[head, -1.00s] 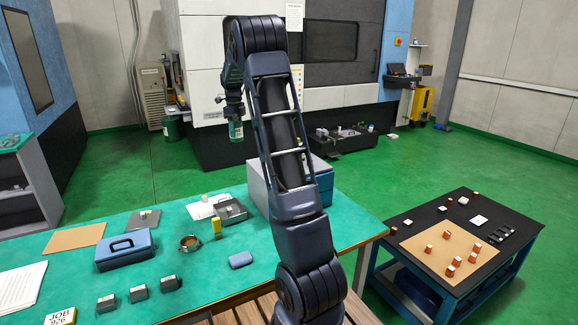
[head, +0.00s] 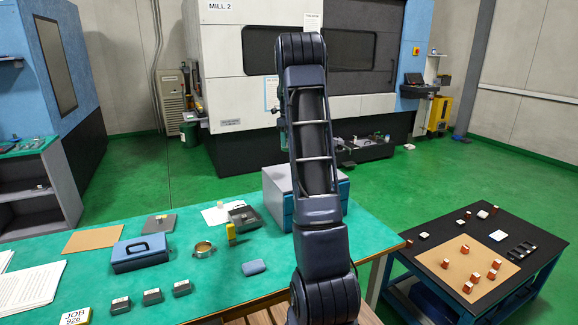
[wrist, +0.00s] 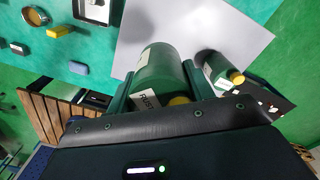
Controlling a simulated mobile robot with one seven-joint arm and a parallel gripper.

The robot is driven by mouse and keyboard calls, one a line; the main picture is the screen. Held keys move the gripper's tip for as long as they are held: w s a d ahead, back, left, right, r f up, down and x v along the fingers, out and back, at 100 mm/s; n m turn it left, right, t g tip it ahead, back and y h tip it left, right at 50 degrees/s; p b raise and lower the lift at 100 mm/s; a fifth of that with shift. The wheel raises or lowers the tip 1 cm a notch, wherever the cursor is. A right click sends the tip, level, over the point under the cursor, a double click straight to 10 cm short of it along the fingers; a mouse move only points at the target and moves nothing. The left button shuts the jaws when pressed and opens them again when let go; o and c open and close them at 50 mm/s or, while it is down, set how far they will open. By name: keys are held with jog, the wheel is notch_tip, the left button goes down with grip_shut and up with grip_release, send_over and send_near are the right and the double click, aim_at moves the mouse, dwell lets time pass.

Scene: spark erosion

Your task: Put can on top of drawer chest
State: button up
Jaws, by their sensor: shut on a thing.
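The can (wrist: 157,68) is green with a white label and a yellow part, seen from close up in the wrist view. My gripper (wrist: 158,88) is shut on it, one finger on each side. The drawer chest (head: 276,182) is grey with blue drawer fronts, at the back edge of the green bench, partly behind my arm. Its pale flat top (wrist: 207,22) lies beyond the held can in the wrist view; the gap between them is unclear. A smaller green can shape (wrist: 217,70) with a yellow end shows against that top; whether it is a second can or a reflection is unclear.
The bench (head: 215,285) holds a blue cash box (head: 140,253), a ring (head: 202,249), a yellow item (head: 231,231), a grey tray (head: 243,217) and a blue block (head: 254,267). A black table (head: 450,238) with small blocks stands at right.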

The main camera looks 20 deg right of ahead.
notch_tip(320, 180, down, 12)
jog(key=shift+f, duration=0.1)
dwell(0.5)
jog(key=o, duration=1.1)
jog(key=shift+f, duration=0.1)
jog(key=shift+o, duration=0.2)
